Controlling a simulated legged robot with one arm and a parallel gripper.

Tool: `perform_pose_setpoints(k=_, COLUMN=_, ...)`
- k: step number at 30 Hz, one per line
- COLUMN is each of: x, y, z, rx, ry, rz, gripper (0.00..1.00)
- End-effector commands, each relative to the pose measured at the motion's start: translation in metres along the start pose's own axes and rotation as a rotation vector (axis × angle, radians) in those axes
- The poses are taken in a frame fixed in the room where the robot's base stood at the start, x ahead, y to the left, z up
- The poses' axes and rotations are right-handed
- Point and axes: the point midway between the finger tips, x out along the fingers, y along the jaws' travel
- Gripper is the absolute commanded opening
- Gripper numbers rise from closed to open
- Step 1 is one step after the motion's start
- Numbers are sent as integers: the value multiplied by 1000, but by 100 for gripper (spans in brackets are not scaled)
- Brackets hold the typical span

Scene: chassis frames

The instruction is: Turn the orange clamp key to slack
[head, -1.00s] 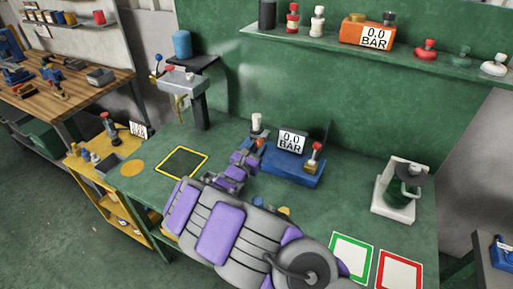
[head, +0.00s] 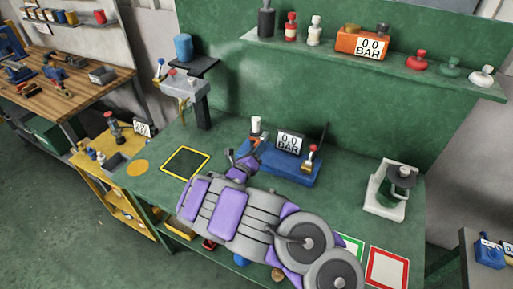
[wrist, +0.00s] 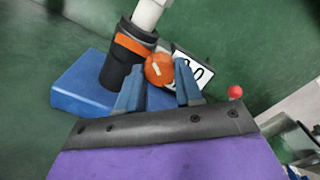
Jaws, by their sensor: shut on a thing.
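The orange clamp key (wrist: 159,69) is a round orange knob with a pale mark on its face. It sits beside a black clamp body (wrist: 121,66) with an orange band, which holds a white cylinder (wrist: 149,14). My gripper (wrist: 160,72) has its two blue fingers on either side of the key and is shut on it. In the head view, my gripper (head: 254,152) is at the left end of the blue base (head: 292,170). My gripper and arm mostly hide the key there.
A gauge display (head: 290,143) reading 0.0 BAR and a red-knobbed lever (head: 310,157) stand on the base. A white-framed device (head: 388,190) is on the right. A yellow-outlined square (head: 186,163) on the left is empty. A shelf (head: 400,66) runs along the back.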

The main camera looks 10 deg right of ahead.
Motion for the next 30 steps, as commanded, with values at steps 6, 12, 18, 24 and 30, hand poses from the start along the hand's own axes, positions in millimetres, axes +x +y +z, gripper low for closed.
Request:
perform_pose_setpoints(k=6, x=0, y=1, z=5, rx=-205, ry=-10, rz=3, gripper=5)
perform_pose_setpoints(k=12, x=0, y=1, z=5, rx=-394, ry=-10, rz=1, gripper=5)
perform_pose_setpoints(k=18, x=-1, y=1, z=5, rx=-585, ry=-11, rz=1, gripper=5)
perform_pose_setpoints(k=24, x=-1, y=2, z=4, rx=-775, ry=-11, rz=2, gripper=5)
perform_pose_setpoints(k=30, x=-1, y=3, z=3, rx=-960, ry=-9, rz=3, gripper=5)
